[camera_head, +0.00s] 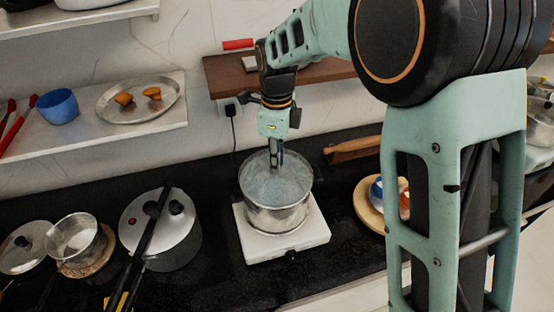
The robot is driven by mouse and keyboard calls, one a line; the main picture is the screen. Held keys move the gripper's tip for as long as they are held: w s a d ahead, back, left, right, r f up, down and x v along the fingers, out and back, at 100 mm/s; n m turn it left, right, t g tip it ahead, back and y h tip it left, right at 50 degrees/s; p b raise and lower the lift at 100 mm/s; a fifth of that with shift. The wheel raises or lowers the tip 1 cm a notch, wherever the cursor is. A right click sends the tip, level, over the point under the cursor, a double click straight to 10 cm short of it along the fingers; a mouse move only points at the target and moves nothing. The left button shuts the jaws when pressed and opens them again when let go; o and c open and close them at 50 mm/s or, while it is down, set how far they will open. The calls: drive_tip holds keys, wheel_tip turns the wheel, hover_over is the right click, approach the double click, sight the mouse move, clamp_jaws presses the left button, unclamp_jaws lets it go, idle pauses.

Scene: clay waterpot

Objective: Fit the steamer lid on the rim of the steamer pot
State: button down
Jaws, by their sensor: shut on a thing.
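The steamer pot (277,216) is a shiny metal pot standing upright on a white hot plate (257,243). A pale, bluish, see-through round surface (268,184) shows at its mouth; it looks like the glass steamer lid. My gripper (276,160) points straight down over the back half of the pot's mouth and is shut on what looks like this lid's knob. The fingertips and the knob are small and blurred. I cannot tell whether the lid's edge rests on the rim all the way round or sits slightly above or inside it.
To the left stand a lidded pot (183,245) with long black handles across it, a small metal pan (73,238) and another lid (25,245). A round wooden board (368,207) with small items lies to the right. Shelves (150,132) hang behind. Dark counter is clear around the hot plate.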

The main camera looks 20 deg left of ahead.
drive_tip(key=shift+f+b, duration=0.3)
drive_tip(key=shift+f, duration=0.1)
drive_tip(key=shift+r, duration=0.25)
idle(0.5)
drive_tip(key=shift+r+p, duration=0.3)
drive_tip(key=shift+p, duration=0.1)
drive_tip(key=shift+f+b, duration=0.45)
drive_tip(key=shift+f, duration=0.3)
idle(0.7)
drive_tip(key=c, duration=1.7)
unclamp_jaws()
drive_tip(key=shift+o, duration=0.5)
drive_tip(key=o, duration=0.4)
drive_tip(key=shift+o, duration=0.2)
